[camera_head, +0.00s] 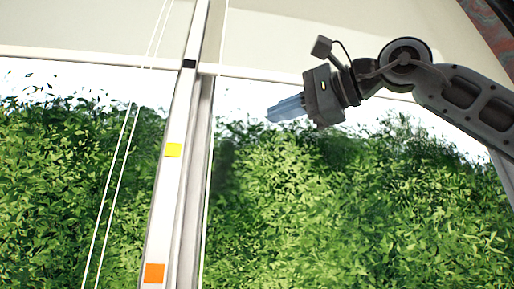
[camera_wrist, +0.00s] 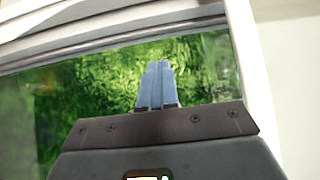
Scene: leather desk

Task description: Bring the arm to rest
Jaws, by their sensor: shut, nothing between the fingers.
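My gripper (camera_head: 272,113) is raised in front of a window in the head view, at the end of my arm, which comes in from the upper right. Its blue fingers point left and slightly down. In the wrist view the fingers (camera_wrist: 158,68) lie side by side, shut, with nothing held. No desk or object on it shows in either view.
A window (camera_head: 330,200) with green foliage outside fills the background. A white window post (camera_head: 178,180) with a yellow and an orange square stands left of my gripper. Two thin white cords (camera_head: 119,150) hang further left. The wrist view shows a white frame (camera_wrist: 250,70) at right.

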